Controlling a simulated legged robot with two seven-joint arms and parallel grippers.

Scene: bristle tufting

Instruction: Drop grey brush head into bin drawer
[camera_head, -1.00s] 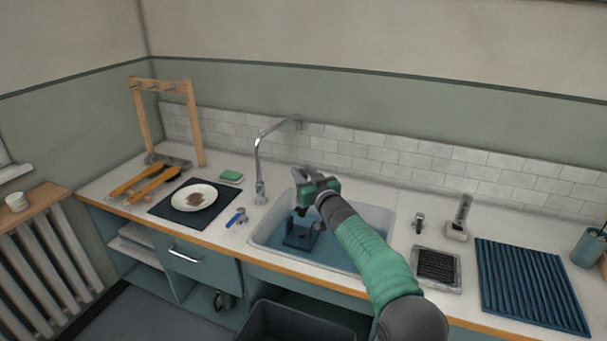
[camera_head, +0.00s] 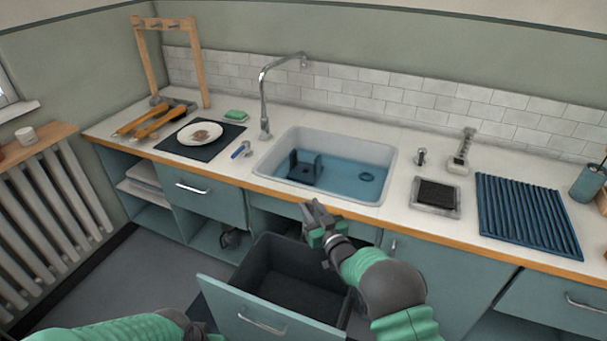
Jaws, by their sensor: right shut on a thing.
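The bin drawer (camera_head: 262,318) is pulled out below the counter, with a dark open bin (camera_head: 300,285) inside it. My right gripper (camera_head: 316,212) is above the back right part of the bin, just in front of the counter edge. It is shut on a small grey thing, taken as the grey brush head, which hardly stands out from the grey fingers. My left forearm shows at the bottom left, near the drawer's left side; its gripper is out of the frame.
The sink (camera_head: 385,165) holds blue water, a dark blue fixture (camera_head: 304,172) and a dark ring (camera_head: 367,177). A plate (camera_head: 200,135) on a dark mat, a bristle tray (camera_head: 436,196) and a ribbed blue mat (camera_head: 525,212) lie on the counter. The cupboard front is close behind the bin.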

